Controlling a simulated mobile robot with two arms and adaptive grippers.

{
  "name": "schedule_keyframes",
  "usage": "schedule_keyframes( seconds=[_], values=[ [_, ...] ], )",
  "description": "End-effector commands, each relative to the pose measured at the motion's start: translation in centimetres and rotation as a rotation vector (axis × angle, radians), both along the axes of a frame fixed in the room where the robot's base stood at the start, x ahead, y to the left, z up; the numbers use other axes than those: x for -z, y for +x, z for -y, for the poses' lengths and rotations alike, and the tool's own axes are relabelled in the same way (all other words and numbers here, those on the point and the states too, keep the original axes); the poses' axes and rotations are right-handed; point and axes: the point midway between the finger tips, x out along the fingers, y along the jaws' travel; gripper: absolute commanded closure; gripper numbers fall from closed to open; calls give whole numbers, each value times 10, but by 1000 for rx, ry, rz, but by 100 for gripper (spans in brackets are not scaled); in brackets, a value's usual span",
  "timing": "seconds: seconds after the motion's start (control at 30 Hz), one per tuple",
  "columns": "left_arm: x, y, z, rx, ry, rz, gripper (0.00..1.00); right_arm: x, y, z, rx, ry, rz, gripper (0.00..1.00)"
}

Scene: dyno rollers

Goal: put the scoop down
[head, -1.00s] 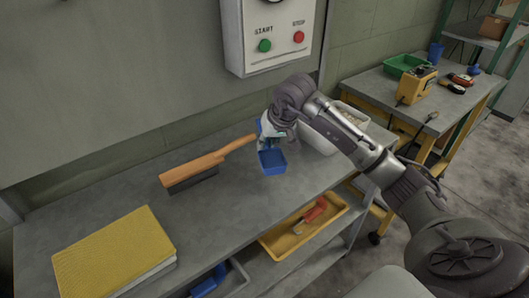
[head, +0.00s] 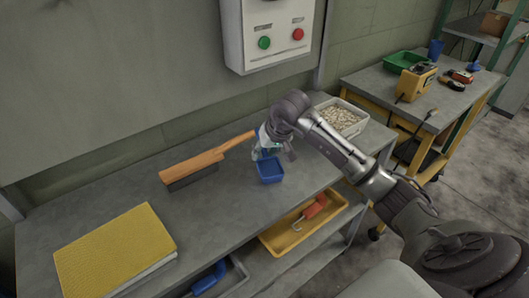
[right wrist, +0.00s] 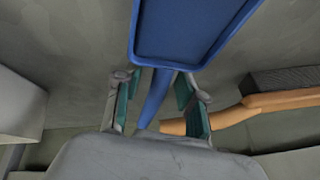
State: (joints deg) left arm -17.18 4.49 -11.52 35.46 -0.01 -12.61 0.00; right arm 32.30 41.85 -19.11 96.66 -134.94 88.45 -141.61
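The blue scoop (head: 270,172) is at the bench top, right of the brush, with its tray toward the front of the bench. It appears to rest on the grey surface. My right gripper (head: 267,150) is just behind the tray, over the scoop's handle. In the right wrist view, the scoop's tray (right wrist: 185,35) is at the top and its handle runs down between my fingers (right wrist: 160,105). The teal finger pads stand apart on both sides of the handle, with gaps visible. My left gripper is not in view.
An orange-handled brush (head: 205,165) lies left of the scoop. A yellow notebook (head: 115,250) is at front left. A white bin of pale pieces (head: 342,117) stands at the right end. A yellow tray (head: 285,240) sits on the shelf below. The bench middle is clear.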

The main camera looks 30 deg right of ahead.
Motion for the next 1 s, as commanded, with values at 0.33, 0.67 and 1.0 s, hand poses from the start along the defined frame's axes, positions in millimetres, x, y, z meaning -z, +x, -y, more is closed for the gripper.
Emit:
schedule_keyframes(
  seconds=[0.33, 0.67, 1.0],
  values=[
    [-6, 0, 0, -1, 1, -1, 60, -6, 0, 0, 0, 2, -1, 58],
    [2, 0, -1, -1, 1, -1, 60, -61, -26, 5, 0, -5, 5, 58],
    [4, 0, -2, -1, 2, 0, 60, -107, -48, 7, 0, 0, 1, 58]
  ],
)
